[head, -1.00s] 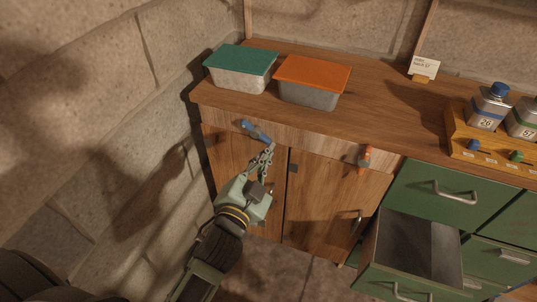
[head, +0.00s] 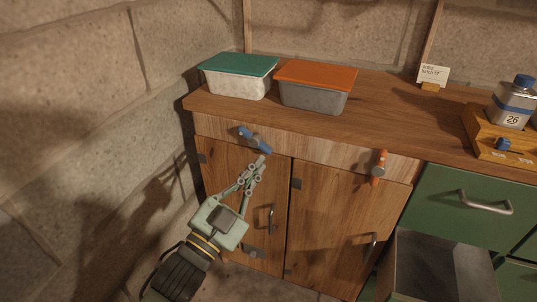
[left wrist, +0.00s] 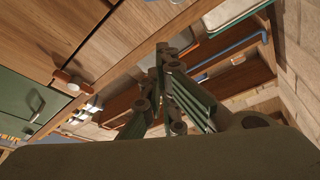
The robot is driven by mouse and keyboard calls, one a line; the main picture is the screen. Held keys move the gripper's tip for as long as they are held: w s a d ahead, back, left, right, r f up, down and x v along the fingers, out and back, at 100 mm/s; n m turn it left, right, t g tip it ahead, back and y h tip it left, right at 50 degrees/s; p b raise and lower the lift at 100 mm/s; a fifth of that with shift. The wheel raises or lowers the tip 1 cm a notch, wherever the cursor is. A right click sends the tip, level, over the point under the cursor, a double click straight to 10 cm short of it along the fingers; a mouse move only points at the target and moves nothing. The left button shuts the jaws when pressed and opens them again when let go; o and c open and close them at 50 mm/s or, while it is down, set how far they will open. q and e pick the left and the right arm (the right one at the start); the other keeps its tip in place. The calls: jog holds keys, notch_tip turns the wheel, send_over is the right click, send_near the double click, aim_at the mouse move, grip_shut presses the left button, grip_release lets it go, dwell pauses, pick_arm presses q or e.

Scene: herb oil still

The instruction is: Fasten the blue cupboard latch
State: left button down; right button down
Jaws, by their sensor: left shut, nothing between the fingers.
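The blue latch (head: 255,139) sits on the wooden rail above the left cupboard door (head: 235,190). It is tilted, its upper end to the left and its lower end to the right. My left gripper (head: 259,161) is shut and empty, its fingertips just below the latch's lower right end; I cannot tell whether they touch. In the left wrist view the closed fingers (left wrist: 165,52) show in the middle, and I cannot make out the blue latch surely. Both cupboard doors look closed. My right gripper is not in view.
An orange latch (head: 379,168) hangs nearly upright above the right door (head: 335,220). Tubs with green (head: 238,64) and orange (head: 316,74) lids stand on the counter. A green drawer unit (head: 460,205) has an open drawer (head: 440,265) at right. A stone wall (head: 80,120) stands close on the left.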

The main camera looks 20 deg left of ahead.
aim_at(255, 141)
pick_arm(q)
jog(key=shift+w, duration=0.1)
jog(key=w, duration=0.3)
jog(key=w+b, duration=0.1)
jog(key=w, duration=0.5)
jog(key=shift+w+d, duration=0.15)
jog(key=shift+d, duration=0.1)
jog(key=shift+a+f+b, duration=0.3)
jog(key=shift+f+b, duration=0.05)
jog(key=shift+m, duration=0.3)
jog(key=shift+p, duration=0.35)
